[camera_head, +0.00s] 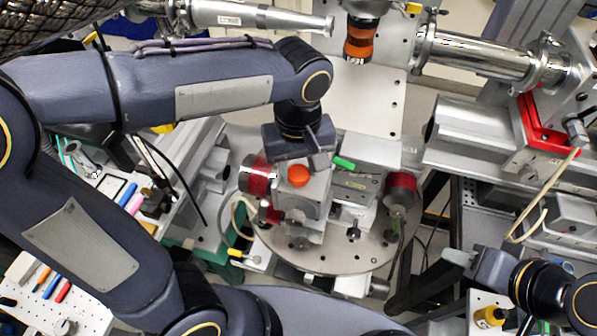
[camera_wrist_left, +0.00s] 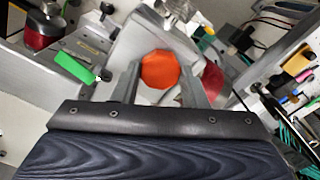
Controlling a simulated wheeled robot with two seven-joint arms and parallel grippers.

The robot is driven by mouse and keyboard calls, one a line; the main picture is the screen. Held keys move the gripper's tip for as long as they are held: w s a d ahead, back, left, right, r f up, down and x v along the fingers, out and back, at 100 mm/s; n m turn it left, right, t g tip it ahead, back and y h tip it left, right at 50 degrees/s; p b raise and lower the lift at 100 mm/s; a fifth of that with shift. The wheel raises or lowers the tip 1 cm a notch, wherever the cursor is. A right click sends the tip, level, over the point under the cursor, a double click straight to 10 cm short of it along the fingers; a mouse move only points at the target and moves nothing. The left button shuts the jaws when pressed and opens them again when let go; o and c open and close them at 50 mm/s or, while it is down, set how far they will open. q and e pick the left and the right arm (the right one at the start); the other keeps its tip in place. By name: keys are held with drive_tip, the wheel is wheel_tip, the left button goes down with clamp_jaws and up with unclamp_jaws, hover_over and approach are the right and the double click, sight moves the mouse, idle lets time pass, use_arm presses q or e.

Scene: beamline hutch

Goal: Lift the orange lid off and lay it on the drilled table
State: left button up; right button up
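The orange lid (camera_head: 298,175) is a small, roughly round cap on top of a grey metal block (camera_head: 302,202). In the left wrist view the lid (camera_wrist_left: 160,70) shows between my two fingers. My left gripper (camera_head: 309,158) is open, just above and behind the lid; I cannot tell whether a finger touches it. The block stands on a round grey drilled table (camera_head: 340,258), whose bare rim shows at the front. My right gripper (camera_head: 462,258) is at the lower right, away from the lid; its finger opening is not clear.
An orange-black nozzle (camera_head: 358,42) hangs at the back. A steel tube (camera_head: 475,58) and red bracket (camera_head: 541,130) are at the right. Pens (camera_head: 127,194) lie at the left.

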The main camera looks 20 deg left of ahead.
sight(297, 173)
use_arm(q)
drive_tip(key=shift+c, duration=1.1)
drive_tip(key=shift+r+p, duration=1)
drive_tip(key=shift+r, duration=0.1)
drive_tip(key=shift+r+p, duration=2.1)
drive_tip(key=shift+r, duration=0.35)
drive_tip(key=shift+a+f, duration=0.1)
